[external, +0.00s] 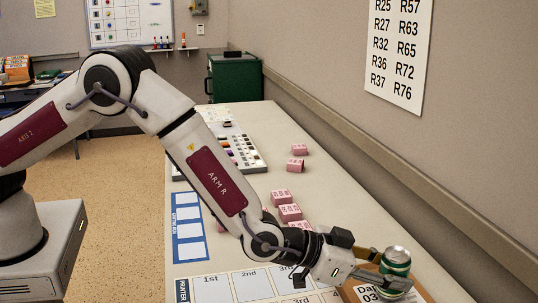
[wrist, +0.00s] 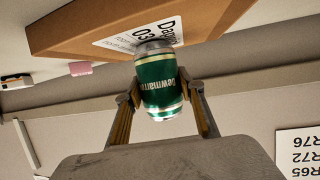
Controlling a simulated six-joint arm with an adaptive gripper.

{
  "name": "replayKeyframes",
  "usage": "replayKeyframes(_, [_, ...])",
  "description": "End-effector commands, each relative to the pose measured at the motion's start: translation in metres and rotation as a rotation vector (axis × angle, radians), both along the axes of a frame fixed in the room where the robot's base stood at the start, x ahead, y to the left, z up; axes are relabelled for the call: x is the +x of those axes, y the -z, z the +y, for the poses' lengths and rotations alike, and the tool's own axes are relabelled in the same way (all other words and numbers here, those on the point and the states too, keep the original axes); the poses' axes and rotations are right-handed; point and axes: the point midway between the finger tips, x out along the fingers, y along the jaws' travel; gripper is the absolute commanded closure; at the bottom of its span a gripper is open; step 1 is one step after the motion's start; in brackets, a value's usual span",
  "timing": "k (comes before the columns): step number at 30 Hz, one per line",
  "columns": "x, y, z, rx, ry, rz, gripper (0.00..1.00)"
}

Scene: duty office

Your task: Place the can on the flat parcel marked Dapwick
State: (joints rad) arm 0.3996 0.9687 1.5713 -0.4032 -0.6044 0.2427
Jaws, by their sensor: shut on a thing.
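The can (external: 396,262) is green and white with silver ends. My gripper (external: 386,268) is shut on the can's sides and holds it upright over the flat brown parcel (external: 352,291). In the wrist view the can (wrist: 161,84) sits between the two fingers (wrist: 163,93), with its lower end at the white label of the parcel (wrist: 70,30). I cannot tell whether the can touches the parcel.
Several pink blocks (external: 289,212) stand on the table left of the parcel. A white sheet marked 1st, 2nd, 3rd (external: 252,286) lies at the front, and a blue-edged card (external: 188,228) lies further left. The wall (external: 480,180) runs along the right side.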

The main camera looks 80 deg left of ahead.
Motion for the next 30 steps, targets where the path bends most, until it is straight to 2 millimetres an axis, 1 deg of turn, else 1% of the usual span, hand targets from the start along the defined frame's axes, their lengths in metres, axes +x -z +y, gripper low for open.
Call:
replayKeyframes(4, [0.000,0.003,0.000,0.000,0.000,0.001,0.72])
replayKeyframes(5, [0.000,0.003,0.000,0.000,0.000,0.000,0.57])
replayKeyframes(6, [0.000,0.003,0.000,0.000,0.000,0.000,0.46])
replayKeyframes(7, [0.000,0.003,0.000,0.000,0.000,0.000,0.45])
replayKeyframes(17, [0.000,0.002,0.000,0.000,0.000,0.000,0.45])
replayKeyframes(22, [0.000,-0.001,0.000,0.000,0.000,0.000,0.45])
replayKeyframes(30, [-0.015,-0.006,0.002,0.001,0.001,0.001,0.45])
